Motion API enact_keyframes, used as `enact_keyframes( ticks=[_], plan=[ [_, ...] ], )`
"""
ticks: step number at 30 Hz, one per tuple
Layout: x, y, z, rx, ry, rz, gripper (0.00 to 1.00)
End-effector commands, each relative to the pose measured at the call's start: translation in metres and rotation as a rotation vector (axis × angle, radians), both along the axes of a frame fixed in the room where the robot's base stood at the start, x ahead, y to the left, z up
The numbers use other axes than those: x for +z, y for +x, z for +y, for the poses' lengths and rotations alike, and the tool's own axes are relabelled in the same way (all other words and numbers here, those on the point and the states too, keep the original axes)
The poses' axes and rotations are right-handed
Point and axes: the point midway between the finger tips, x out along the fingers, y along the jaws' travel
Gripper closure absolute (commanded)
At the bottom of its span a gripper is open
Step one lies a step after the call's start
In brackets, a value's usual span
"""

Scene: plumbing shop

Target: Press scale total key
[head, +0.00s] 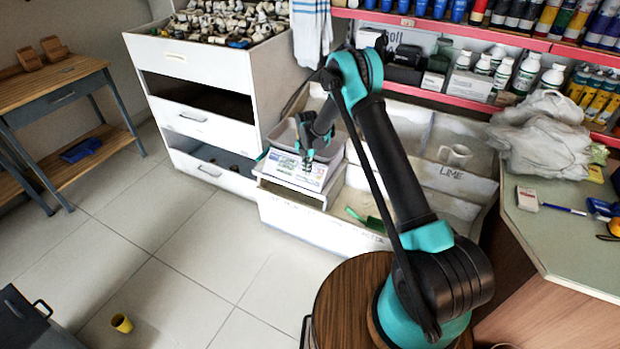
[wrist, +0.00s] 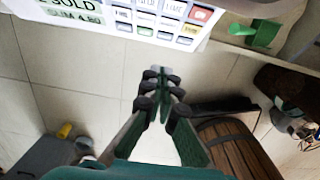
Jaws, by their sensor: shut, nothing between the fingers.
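The scale (head: 283,172) is a white unit with a grey tray (head: 283,139) behind its sloped front panel, set on a low white cabinet. In the wrist view its panel (wrist: 122,28) crosses the top, with a greenish display (wrist: 72,10) reading "SOLD" and "SUM 4.80". My gripper (head: 307,170) is shut and empty, over the panel in the head view. Its fingertips (wrist: 159,72) appear below the keys in the wrist view; contact is not visible.
A drawer cabinet (head: 210,124) full of fittings stands left of the scale. A green scoop (head: 365,219) lies in the bin to the right, and it also shows in the wrist view (wrist: 262,33). Red-edged shelves (head: 455,103) hold bottles behind.

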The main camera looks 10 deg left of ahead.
Motion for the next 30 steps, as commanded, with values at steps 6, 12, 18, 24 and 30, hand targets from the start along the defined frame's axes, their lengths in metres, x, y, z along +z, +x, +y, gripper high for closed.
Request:
enact_keyframes(
  ticks=[6, 12, 18, 24, 30],
  plan=[
    [0.039, -0.001, 0.0, 0.001, 0.0, 0.001, 1.0],
    [0.055, -0.001, 0.0, 0.001, 0.001, 0.002, 1.0],
    [0.057, -0.001, 0.0, 0.001, 0.001, 0.002, 1.0],
    [0.057, -0.001, 0.0, 0.001, 0.001, 0.002, 1.0],
    [0.057, -0.001, 0.0, 0.001, 0.001, 0.002, 1.0]
  ],
)
